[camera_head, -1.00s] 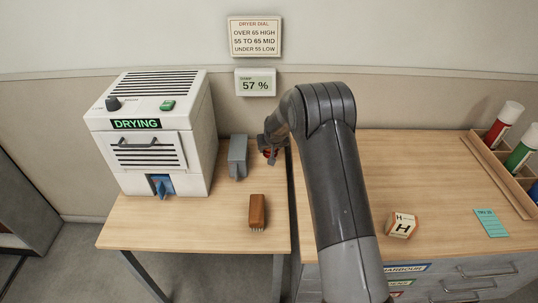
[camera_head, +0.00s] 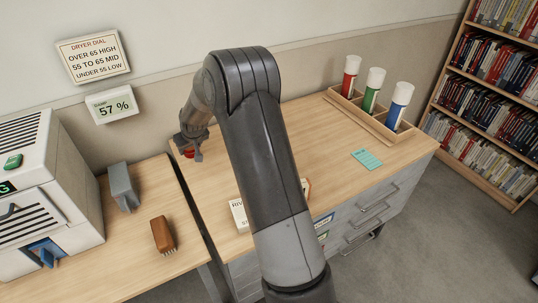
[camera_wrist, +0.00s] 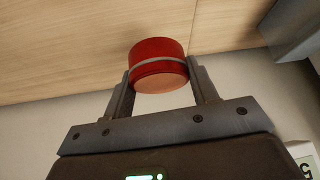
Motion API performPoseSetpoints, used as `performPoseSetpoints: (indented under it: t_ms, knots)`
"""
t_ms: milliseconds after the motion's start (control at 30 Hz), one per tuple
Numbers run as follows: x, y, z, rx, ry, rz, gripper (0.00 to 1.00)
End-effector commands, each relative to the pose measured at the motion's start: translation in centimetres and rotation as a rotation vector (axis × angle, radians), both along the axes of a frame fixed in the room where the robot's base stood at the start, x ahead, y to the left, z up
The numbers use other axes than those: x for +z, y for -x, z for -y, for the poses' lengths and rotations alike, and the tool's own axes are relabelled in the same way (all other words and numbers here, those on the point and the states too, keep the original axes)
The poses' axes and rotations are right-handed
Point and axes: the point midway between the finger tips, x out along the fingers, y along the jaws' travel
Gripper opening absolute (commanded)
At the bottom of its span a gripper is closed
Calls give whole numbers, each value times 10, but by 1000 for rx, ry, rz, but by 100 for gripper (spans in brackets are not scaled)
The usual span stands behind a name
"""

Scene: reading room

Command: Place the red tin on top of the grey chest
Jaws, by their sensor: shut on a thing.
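The red tin (camera_head: 188,153) is between the fingers of my gripper (camera_head: 187,148), near the back left corner of the grey chest's wooden top (camera_head: 325,130). In the wrist view the tin (camera_wrist: 160,62) is a short red cylinder with a pale band, pinched between both fingers of my gripper (camera_wrist: 162,78). I cannot tell whether the tin touches the top or hangs above it. The grey drawer front (camera_head: 370,208) shows at the right. My arm hides part of the chest top.
A table to the left holds a white dryer (camera_head: 55,185), a grey block (camera_head: 123,187) and a brown brush (camera_head: 162,235). On the chest top are a rack (camera_head: 372,122) with red, green and blue cylinders, a teal card (camera_head: 367,159) and a partly hidden lettered block (camera_head: 239,215).

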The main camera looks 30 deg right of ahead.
Motion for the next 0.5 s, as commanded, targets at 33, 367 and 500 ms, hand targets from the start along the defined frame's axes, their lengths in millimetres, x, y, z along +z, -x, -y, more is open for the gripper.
performPoseSetpoints:
  t_ms: [33, 367, 500]
  knots:
    - [2, 3, 23, -29, 0, 0, 29]
    - [18, 39, 162, -203, -7, 0, 29]
    - [23, 64, 217, -276, -9, 1, 29]
